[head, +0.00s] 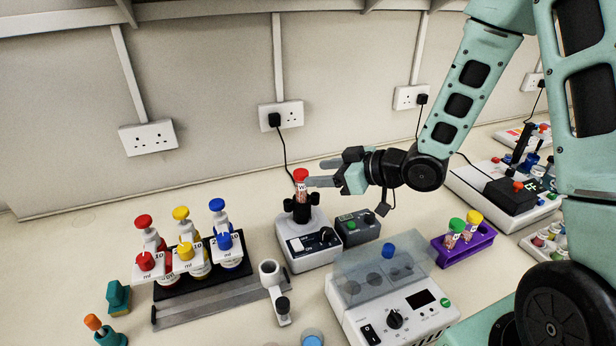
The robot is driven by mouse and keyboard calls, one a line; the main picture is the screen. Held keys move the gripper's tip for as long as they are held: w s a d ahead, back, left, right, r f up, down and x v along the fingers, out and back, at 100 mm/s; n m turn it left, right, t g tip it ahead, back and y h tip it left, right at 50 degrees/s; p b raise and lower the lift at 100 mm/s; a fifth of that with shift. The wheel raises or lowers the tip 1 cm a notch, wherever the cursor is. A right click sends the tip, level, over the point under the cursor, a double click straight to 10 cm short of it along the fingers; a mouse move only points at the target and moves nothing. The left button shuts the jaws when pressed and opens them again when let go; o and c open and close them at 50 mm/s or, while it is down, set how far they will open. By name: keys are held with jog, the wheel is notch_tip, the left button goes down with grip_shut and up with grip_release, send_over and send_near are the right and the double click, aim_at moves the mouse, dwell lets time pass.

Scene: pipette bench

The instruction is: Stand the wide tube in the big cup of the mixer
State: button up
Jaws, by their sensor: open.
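The wide tube (301,188), with a red cap and a "W" label, stands upright at the mixer (309,252). Its lower end is in or just behind the black cup part on top of the mixer. I cannot tell how deep it sits, and its bottom is hidden. Smaller black cups or knobs flank the middle one. My gripper (315,172) comes in level from the right and is open. Its fingertips are right beside the tube near the cap. I cannot tell whether they touch it.
A purple rack (461,251) at the right holds green-capped and yellow-capped tubes. A dark control box (357,228) and a clear-lidded machine (394,309) stand beside the mixer. Bottles with coloured tops (187,247) fill a black tray at the left. The back-left bench is clear.

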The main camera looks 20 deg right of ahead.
jog(key=p+v, duration=1.1)
jog(key=p, duration=0.4)
jog(key=shift+p, duration=0.35)
jog(key=shift+s+d, duration=0.1)
